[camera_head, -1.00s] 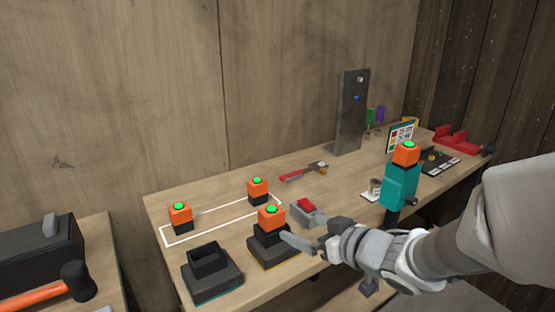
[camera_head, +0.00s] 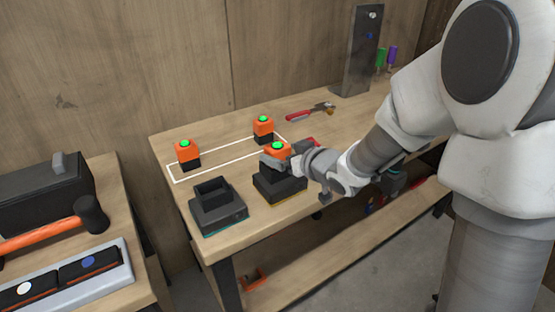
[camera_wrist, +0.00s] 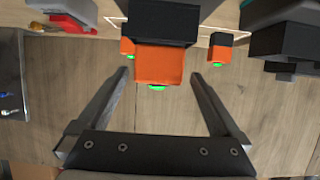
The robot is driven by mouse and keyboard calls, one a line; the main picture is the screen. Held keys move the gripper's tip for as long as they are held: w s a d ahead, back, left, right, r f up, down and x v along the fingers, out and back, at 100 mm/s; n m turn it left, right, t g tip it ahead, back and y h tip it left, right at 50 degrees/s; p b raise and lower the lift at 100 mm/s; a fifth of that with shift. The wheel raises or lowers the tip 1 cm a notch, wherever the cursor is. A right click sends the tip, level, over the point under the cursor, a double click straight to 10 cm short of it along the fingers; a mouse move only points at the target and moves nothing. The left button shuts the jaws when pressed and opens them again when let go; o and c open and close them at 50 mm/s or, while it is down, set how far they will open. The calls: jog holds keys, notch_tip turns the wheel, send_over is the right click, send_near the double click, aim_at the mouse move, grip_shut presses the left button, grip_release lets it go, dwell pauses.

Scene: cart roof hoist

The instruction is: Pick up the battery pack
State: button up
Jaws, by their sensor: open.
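An orange and black battery pack (camera_head: 278,149) with a green top light sits in a black charger (camera_head: 281,188) near the front edge of the workbench. My gripper (camera_head: 272,163) is at this pack and partly covers it. In the wrist view the same pack (camera_wrist: 158,66) lies between the tips of my open gripper (camera_wrist: 160,75), with a visible gap on each side. Two more orange packs, the left one (camera_head: 187,152) and the back one (camera_head: 263,127), stand by the white outline.
An empty black charger (camera_head: 218,210) stands left of the loaded one. A red-handled tool (camera_head: 310,112) and a grey tower (camera_head: 356,60) are farther back. A side bench at left holds a black box (camera_head: 45,190), a hammer (camera_head: 92,215) and a grey tray (camera_head: 122,270).

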aim_at(282, 153)
jog(key=x, duration=0.3)
jog(key=shift+w+f, duration=0.1)
jog(key=shift+w, duration=0.15)
grip_shut()
